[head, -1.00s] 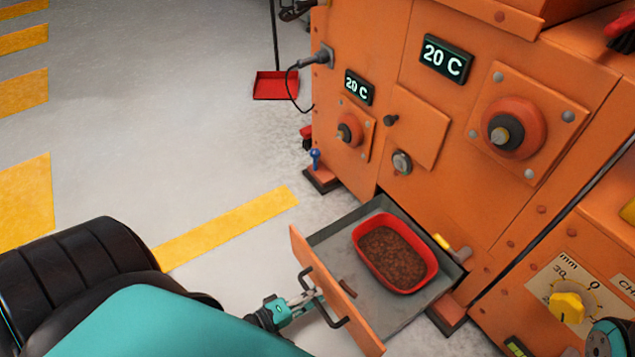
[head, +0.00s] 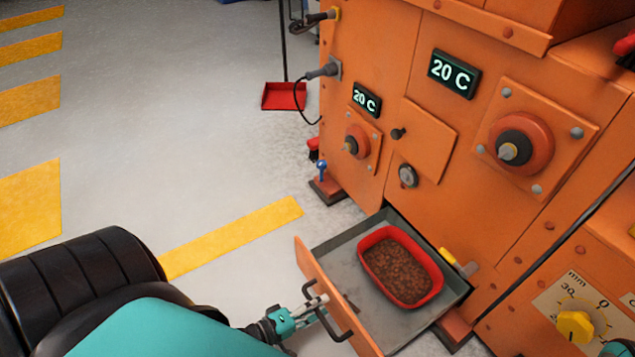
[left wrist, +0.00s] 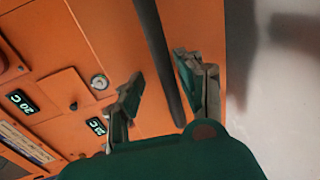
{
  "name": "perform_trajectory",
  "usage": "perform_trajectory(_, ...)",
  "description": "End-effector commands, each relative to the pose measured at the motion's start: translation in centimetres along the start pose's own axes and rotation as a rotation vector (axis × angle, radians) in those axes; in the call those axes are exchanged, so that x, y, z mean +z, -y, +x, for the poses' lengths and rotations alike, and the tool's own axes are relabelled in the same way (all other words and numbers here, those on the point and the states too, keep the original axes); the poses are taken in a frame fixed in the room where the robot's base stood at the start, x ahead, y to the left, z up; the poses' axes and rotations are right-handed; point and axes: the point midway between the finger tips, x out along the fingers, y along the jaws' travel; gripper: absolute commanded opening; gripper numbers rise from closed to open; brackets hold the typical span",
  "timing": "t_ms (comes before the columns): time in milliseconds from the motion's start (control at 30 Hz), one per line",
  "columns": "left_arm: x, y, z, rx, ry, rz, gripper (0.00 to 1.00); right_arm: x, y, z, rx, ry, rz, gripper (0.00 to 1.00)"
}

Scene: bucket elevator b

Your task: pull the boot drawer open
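The boot drawer (head: 342,252) is pulled out of the foot of the orange machine, with its grey inside showing. A red tray of brown granules (head: 372,237) sits in it. A dark bar handle (head: 346,322) is on its orange front. My left gripper (head: 318,308) is at this handle, outside the drawer front. In the left wrist view the dark handle bar (left wrist: 157,50) runs between the two spread fingers of my left gripper (left wrist: 160,88). The right finger is close to the bar; a gap shows on the left.
The orange machine (head: 440,215) fills the right side, with knobs and two "20 C" displays. A yellow knob dial (head: 574,326) is at the lower right. A red dustpan (head: 284,96) stands behind. The grey floor (head: 190,130) at left is clear, with yellow stripes.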

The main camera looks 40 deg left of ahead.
Motion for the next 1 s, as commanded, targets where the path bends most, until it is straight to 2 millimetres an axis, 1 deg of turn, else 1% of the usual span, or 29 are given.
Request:
perform_trajectory(200, 0.1, -3.8, -0.8, 0.007, 0.002, 0.0, 0.37, 0.0, 0.0, 0.1, 0.001, -0.002, 0.001, 0.4)
perform_trajectory(233, 0.0, -4.4, -0.9, 0.011, 0.001, 0.0, 0.43, 0.0, 0.0, 0.1, 0.001, -0.002, 0.001, 0.4)
perform_trajectory(267, 0.0, -5.0, -0.9, 0.013, 0.001, 0.001, 0.52, 0.0, 0.0, 0.1, 0.001, -0.002, 0.001, 0.4)
perform_trajectory(300, -0.1, -5.8, -1.1, 0.014, 0.0, 0.001, 0.64, 0.0, 0.0, 0.1, 0.001, -0.002, 0.001, 0.4)
perform_trajectory(333, -0.1, -6.3, -1.1, 0.014, 0.0, 0.002, 0.74, 0.0, 0.0, 0.1, 0.001, -0.002, 0.001, 0.4)
perform_trajectory(467, -0.2, -8.3, -1.4, 0.016, -0.003, 0.003, 0.75, 0.0, 0.0, 0.2, 0.001, -0.003, 0.001, 0.4)
perform_trajectory(500, -0.3, -8.8, -1.5, 0.018, -0.003, 0.004, 0.75, 0.0, 0.0, 0.2, 0.001, -0.003, 0.001, 0.4)
perform_trajectory(533, -0.3, -9.1, -1.5, 0.019, -0.003, 0.005, 0.65, 0.0, 0.0, 0.2, 0.001, -0.003, 0.001, 0.4)
perform_trajectory(567, -0.3, -9.3, -1.5, 0.018, -0.003, 0.005, 0.47, -0.1, 0.0, 0.2, 0.001, -0.003, 0.001, 0.4)
perform_trajectory(600, -0.3, -9.4, -1.6, 0.015, -0.003, 0.005, 0.37, -0.1, 0.0, 0.2, 0.001, -0.003, 0.001, 0.4)
perform_trajectory(1000, 0.2, -9.1, -1.7, 0.01, 0.012, 0.008, 0.37, -0.1, 0.0, 0.1, 0.001, -0.003, 0.001, 0.4)
